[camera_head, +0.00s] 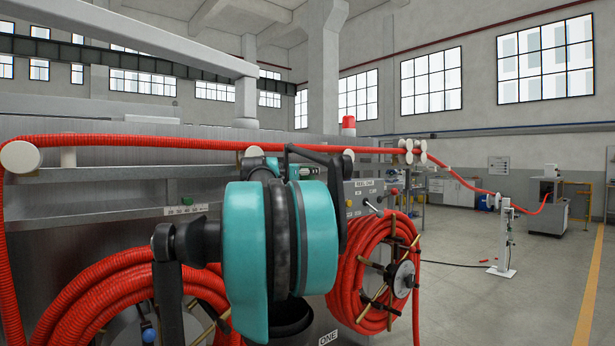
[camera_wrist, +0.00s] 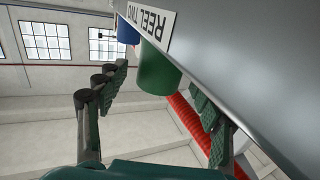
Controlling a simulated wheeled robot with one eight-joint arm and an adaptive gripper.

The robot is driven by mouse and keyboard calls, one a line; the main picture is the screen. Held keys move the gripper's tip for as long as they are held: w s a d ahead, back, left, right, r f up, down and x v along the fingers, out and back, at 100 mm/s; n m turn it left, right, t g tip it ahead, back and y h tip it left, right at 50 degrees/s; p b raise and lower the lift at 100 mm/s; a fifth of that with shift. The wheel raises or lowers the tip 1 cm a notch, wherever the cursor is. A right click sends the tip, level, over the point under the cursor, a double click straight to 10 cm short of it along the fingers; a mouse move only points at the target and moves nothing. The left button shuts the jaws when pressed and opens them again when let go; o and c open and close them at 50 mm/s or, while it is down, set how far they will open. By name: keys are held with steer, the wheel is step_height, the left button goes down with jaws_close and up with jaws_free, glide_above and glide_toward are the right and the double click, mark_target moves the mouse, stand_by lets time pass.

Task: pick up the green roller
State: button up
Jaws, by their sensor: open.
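A green cylinder (camera_wrist: 158,68), which looks like the green roller, sticks out beneath the edge of a grey metal surface beside a "REEL TWO" label in the wrist view. My gripper (camera_wrist: 158,86) is open, with one dark green finger to the left of the cylinder and one to the right. The cylinder appears between the fingers; the right finger is close to it, and I cannot tell whether they touch. In the head view my teal arm covers much of the middle, and I cannot make out the green roller there.
A blue cylinder (camera_wrist: 128,32) is beside the green one. The grey metal surface (camera_wrist: 250,60) fills the upper right of the wrist view. Red corrugated conduit (camera_head: 205,142) runs along the machine over white rollers (camera_head: 20,157). A coiled reel (camera_head: 375,270) stands right of my arm; open floor (camera_head: 475,310) lies farther right.

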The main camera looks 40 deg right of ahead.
steer(key=x, duration=0.2)
steer(key=shift+w+d, duration=0.15)
steer(key=shift+d, duration=0.2)
steer(key=c, duration=1.3)
steer(key=shift+r, duration=0.1)
